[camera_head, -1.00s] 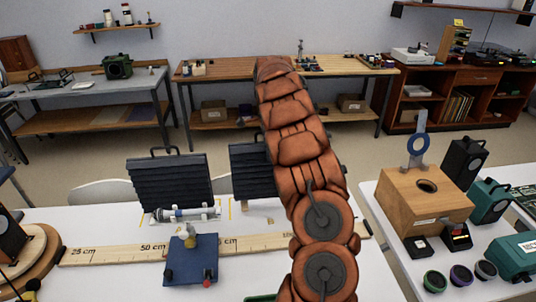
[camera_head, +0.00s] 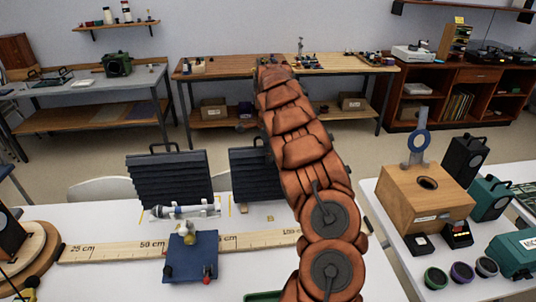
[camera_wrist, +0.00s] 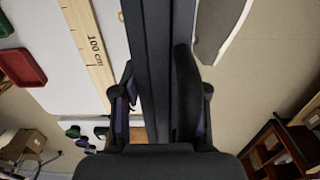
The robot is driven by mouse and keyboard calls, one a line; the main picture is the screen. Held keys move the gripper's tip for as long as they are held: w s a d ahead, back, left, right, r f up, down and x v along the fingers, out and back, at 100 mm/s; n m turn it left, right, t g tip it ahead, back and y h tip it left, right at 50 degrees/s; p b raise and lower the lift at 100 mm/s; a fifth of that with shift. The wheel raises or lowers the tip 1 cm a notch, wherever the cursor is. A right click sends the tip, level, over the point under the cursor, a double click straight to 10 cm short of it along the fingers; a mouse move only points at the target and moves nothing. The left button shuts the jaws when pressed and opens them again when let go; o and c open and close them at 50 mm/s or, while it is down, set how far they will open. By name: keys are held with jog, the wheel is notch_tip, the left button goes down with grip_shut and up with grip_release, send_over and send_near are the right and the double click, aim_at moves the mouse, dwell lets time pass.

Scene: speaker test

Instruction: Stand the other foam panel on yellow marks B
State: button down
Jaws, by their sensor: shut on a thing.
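A dark ribbed foam panel (camera_head: 250,178) stands upright over the far part of the white table, partly behind my arm. In the wrist view it is a long dark band (camera_wrist: 157,40) between the fingers. My gripper (camera_wrist: 158,78) is shut on it; in the head view my arm hides the gripper. I cannot tell whether the panel's lower edge touches the table. Yellow marks (camera_head: 243,208) show on the table by its lower edge. The other foam panel (camera_head: 168,180), with a handle on top, stands upright to the left.
A wooden ruler (camera_head: 110,250) lies across the table, with a blue stand (camera_head: 190,258) in front. A clear holder with a cylinder (camera_head: 182,212) is before the left panel. A wooden speaker box (camera_head: 425,200) stands on the right table. A chair (camera_head: 100,190) is behind the table.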

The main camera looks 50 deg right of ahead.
jog(key=c, duration=0.6)
grip_release()
notch_tip(320, 180, up, 10)
jog(key=b, duration=0.2)
jog(key=shift+f+b, duration=0.1)
jog(key=shift+b, duration=0.2)
notch_tip(320, 180, up, 2)
jog(key=shift+r+p, duration=0.2)
jog(key=shift+p, duration=0.55)
